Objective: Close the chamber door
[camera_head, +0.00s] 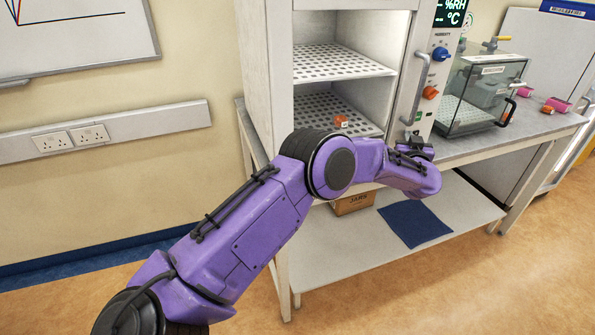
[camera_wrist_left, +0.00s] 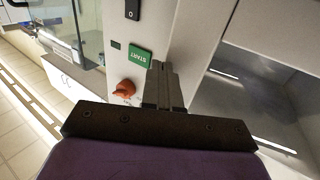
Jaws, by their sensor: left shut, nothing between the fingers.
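The chamber (camera_head: 262,60) is a tall white cabinet on the bench, and its front stands open onto perforated shelves (camera_head: 335,62). A grey vertical handle (camera_head: 417,88) shows on a narrow white strip between the opening and the control panel. I cannot clearly make out the door's full face. My left gripper (camera_head: 420,146) is at the foot of the control panel, partly hidden by my purple wrist. In the left wrist view its fingers (camera_wrist_left: 163,85) are shut and empty, in front of the panel beside the green START label (camera_wrist_left: 139,55). My right gripper is out of view.
A small orange item (camera_head: 341,121) sits on the lower shelf. A blue knob (camera_head: 440,54) and an orange knob (camera_head: 430,92) stick out from the panel. A glass box (camera_head: 482,95) stands right of it. A jars carton (camera_head: 353,204) and blue mat (camera_head: 415,223) lie below.

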